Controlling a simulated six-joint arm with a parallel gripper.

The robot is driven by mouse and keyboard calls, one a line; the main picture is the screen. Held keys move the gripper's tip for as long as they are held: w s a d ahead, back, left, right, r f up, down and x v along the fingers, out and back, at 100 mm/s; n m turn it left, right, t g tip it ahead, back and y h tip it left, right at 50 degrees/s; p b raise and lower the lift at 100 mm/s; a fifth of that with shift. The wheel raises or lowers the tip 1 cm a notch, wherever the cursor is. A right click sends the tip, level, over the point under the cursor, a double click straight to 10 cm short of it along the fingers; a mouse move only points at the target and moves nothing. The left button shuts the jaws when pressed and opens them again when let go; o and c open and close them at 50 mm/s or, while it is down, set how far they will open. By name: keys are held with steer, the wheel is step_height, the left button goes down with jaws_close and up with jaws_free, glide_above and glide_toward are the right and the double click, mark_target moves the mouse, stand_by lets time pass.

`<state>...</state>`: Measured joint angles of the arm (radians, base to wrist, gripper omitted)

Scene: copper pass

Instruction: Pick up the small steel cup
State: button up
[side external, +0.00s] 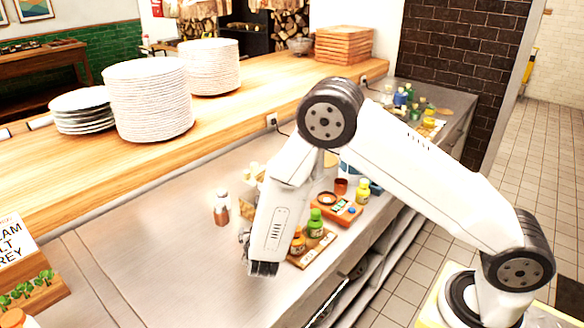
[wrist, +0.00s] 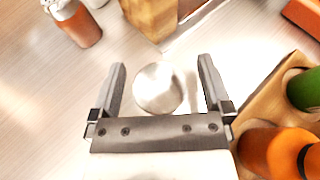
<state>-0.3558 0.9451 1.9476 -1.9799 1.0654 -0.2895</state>
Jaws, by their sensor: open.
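In the wrist view a small round steel cup (wrist: 159,88) stands on the metal counter, between the two fingers of my gripper (wrist: 162,80). The fingers are apart on either side of it, and neither visibly touches it. How high the fingers are above the counter is unclear. In the side view my gripper (side external: 263,268) points down over the steel counter (side external: 150,235), and my arm hides the cup.
A wooden tray (side external: 312,249) with green and orange bottles is close on the right of my gripper. A shaker with a copper-coloured body (side external: 221,214) stands to the left. A wooden block (wrist: 152,17) is beyond the cup. Plate stacks (side external: 150,102) stand on the raised wooden shelf.

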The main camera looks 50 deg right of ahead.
steer(key=shift+w+d+f, duration=0.1)
steer(key=shift+w, duration=0.05)
stand_by(0.3)
steer(key=c, duration=1.3)
steer(key=shift+c, duration=0.2)
steer(key=shift+r, duration=0.85)
steer(key=s+r, duration=1.1)
steer(key=s, duration=0.3)
steer(key=shift+d+r, duration=0.2)
steer(key=shift+d, duration=0.1)
steer(key=shift+w, duration=0.1)
